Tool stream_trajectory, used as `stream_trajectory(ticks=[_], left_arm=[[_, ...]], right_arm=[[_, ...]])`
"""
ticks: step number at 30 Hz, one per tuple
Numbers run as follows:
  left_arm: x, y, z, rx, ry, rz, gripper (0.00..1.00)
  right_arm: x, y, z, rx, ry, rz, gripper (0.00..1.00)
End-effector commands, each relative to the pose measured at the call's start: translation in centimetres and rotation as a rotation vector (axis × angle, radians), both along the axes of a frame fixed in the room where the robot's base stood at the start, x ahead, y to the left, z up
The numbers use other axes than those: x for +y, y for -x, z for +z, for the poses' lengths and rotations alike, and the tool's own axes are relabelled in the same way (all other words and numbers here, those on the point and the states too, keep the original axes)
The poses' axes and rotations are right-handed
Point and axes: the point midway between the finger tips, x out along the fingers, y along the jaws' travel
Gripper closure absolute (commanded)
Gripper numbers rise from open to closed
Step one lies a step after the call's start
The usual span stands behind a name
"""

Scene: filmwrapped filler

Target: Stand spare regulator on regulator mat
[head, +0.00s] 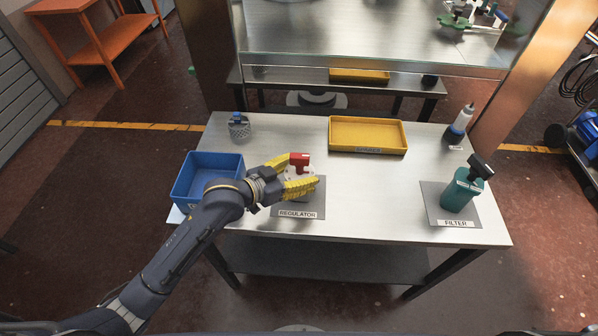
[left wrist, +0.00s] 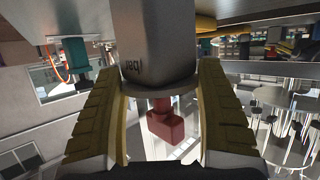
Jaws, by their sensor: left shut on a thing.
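The spare regulator (head: 301,164) has a red knob on top and a pale body, mostly hidden behind my fingers. My left gripper (head: 302,180) has its yellow fingers shut on it, over the grey regulator mat (head: 315,204) labelled "REGULATOR". In the head view the regulator looks about upright; I cannot tell whether its base touches the mat. In the left wrist view, the regulator's grey body (left wrist: 155,45) and red knob (left wrist: 165,123) show between the fingers (left wrist: 162,112). My right gripper is not in view.
A blue bin (head: 187,198) stands left of the mat, close to my arm. A ribbed, blue-topped part (head: 238,127) and a yellow tray (head: 367,120) lie behind. At right are a green filter (head: 457,192) on its mat (head: 488,217) and a dark-and-white bottle (head: 459,125).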

Motion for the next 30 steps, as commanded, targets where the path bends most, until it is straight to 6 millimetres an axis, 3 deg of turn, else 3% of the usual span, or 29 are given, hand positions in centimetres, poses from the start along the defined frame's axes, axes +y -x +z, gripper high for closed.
stream_trajectory(ticks=[3, 4, 9, 21, 30], left_arm=[[0.0, 0.0, -0.1, -0.002, 0.002, 0.0, 0.74], [0.0, 0.0, -0.3, 0.001, -0.001, 0.0, 0.25], [0.0, 0.0, -0.2, 0.0, 0.0, 0.0, 0.05], [0.1, 0.1, 0.1, -0.001, -0.001, 0.0, 0.04], [3.3, 2.8, 1.5, -0.001, -0.004, 0.0, 0.04]], right_arm=[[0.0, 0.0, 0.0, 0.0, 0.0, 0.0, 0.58], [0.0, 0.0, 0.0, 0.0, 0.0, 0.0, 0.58], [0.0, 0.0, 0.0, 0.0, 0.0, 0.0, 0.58], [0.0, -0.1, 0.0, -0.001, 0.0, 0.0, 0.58], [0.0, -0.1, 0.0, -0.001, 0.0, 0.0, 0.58]])
